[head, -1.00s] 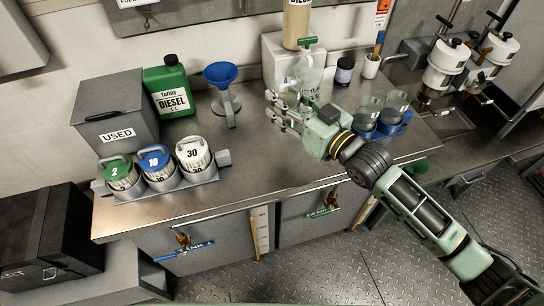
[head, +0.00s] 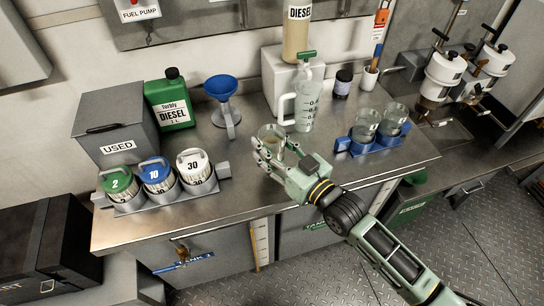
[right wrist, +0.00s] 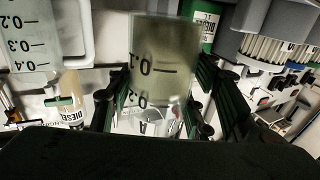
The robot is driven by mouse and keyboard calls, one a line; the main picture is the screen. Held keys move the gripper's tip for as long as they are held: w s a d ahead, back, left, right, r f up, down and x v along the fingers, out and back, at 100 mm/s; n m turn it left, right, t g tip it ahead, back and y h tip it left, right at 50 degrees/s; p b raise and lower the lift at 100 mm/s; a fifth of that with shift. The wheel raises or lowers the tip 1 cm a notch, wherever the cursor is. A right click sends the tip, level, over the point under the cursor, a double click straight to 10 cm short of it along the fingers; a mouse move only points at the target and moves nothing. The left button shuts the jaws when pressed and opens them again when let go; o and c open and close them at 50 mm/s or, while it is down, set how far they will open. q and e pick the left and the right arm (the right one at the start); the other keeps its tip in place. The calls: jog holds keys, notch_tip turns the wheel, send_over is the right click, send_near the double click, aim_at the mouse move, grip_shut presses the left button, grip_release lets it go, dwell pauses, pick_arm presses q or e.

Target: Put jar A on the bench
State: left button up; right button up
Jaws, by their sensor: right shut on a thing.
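Jar A (head: 271,134) is a clear glass jar with a pale brownish content. In the right wrist view jar A (right wrist: 163,65) shows scale marks and a letter A, and stands between the dark fingers. My right gripper (head: 268,156) is shut on it over the middle of the steel bench (head: 240,185). I cannot tell whether the jar's base touches the bench. My left gripper is not in view.
Three lidded cans in a rack (head: 140,203) stand left on the bench. Behind jar A are a blue funnel (head: 221,86) and a clear measuring jug (head: 304,108). Two glass jars sit in a blue holder (head: 363,148) to the right. The bench front near the gripper is clear.

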jog(key=shift+f+b, duration=1.95)
jog(key=shift+f, duration=0.1)
jog(key=shift+f, duration=0.15)
jog(key=o, duration=1.5)
jog(key=shift+c, duration=0.2)
jog(key=shift+r, duration=0.3)
jog(key=v, duration=1)
jog(key=shift+s+d+f+b, duration=0.2)
jog(key=shift+s+d+b, duration=0.05)
jog(key=shift+d+b, duration=0.1)
jog(key=shift+s+d+r, duration=0.1)
jog(key=shift+s+d, duration=0.25)
jog(key=shift+s, duration=0.15)
